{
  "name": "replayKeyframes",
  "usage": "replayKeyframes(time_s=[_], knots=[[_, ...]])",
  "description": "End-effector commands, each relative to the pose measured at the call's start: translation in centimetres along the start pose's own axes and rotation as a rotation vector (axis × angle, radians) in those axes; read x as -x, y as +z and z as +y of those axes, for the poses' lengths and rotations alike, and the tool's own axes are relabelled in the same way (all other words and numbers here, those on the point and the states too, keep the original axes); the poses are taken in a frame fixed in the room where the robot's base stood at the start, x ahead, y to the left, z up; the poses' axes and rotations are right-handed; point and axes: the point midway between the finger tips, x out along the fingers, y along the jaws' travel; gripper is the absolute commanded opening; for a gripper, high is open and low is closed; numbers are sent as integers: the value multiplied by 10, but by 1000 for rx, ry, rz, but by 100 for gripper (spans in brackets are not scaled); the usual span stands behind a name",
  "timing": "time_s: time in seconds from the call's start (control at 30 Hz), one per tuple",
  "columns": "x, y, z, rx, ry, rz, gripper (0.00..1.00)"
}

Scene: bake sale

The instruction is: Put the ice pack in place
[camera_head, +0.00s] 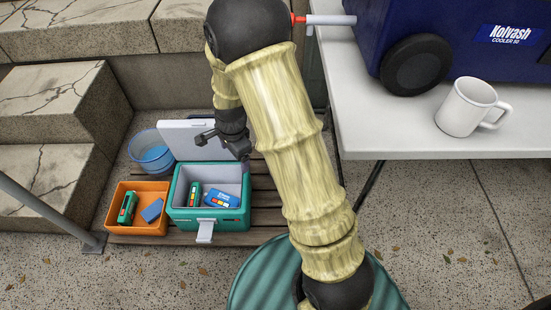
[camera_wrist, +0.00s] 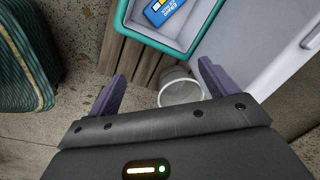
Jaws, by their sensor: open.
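The open teal cooler box (camera_head: 177,213) stands on wooden slats, its pale lid (camera_head: 185,137) raised behind it. Inside lie a blue labelled pack (camera_head: 222,199) and a green pack with coloured marks (camera_head: 194,194). An orange bin (camera_head: 112,225) to its left holds a plain blue block (camera_head: 152,210) and another green pack (camera_head: 128,207). I cannot tell for sure which blue thing is the ice pack. My gripper (camera_head: 222,135) is open and empty, above the cooler's far side in the head view. The wrist view shows my fingers (camera_wrist: 162,70) apart, with the blue labelled pack (camera_wrist: 166,10) beyond them.
A blue bucket (camera_head: 152,152) stands behind the bin. A pale round container (camera_wrist: 180,88) stands on the slats beside the cooler, hidden in the head view. Stone steps (camera_head: 50,110) are at left. A white table (camera_head: 380,130) at right holds a mug (camera_head: 466,107) and a dark blue wheeled cooler (camera_head: 440,35).

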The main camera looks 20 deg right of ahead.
Motion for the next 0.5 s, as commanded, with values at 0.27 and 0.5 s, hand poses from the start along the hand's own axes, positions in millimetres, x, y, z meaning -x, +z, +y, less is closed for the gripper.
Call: replayKeyframes(time_s=[0.27,0.5], knots=[[82,-18,63,579,-52,44,85],[126,-23,125,1063,-57,116,85]])
